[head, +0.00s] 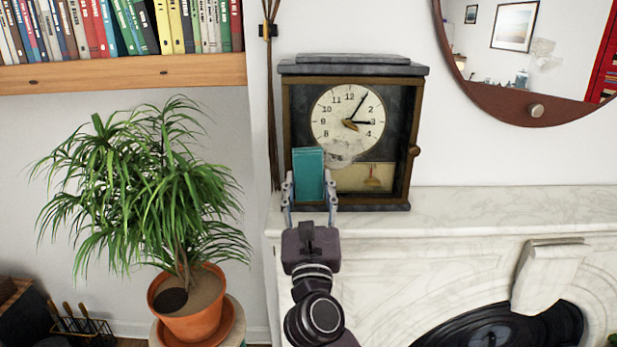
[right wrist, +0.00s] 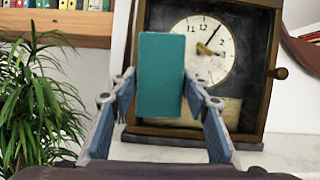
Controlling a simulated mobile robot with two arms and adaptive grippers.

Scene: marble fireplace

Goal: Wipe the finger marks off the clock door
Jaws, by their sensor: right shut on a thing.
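The clock (head: 419,107) is a dark case with a brass-framed glass door (head: 297,110), which looks shut, its knob (head: 414,151) on the right. A pale greyish smudge (head: 346,154) lies on the glass below the dial. My right gripper (head: 310,190) is shut on a teal block-shaped pad (head: 308,172), held upright before the door's lower left, left of and below the smudge. I cannot tell whether the pad touches the glass. In the right wrist view the pad (right wrist: 160,75) sits between both fingers and hides part of the door. My left gripper is not in view.
The clock stands on a white marble mantel (head: 480,205), clear to its right. A round mirror (head: 535,112) hangs at upper right. A potted plant (head: 190,318) stands at left under a wooden bookshelf (head: 120,74).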

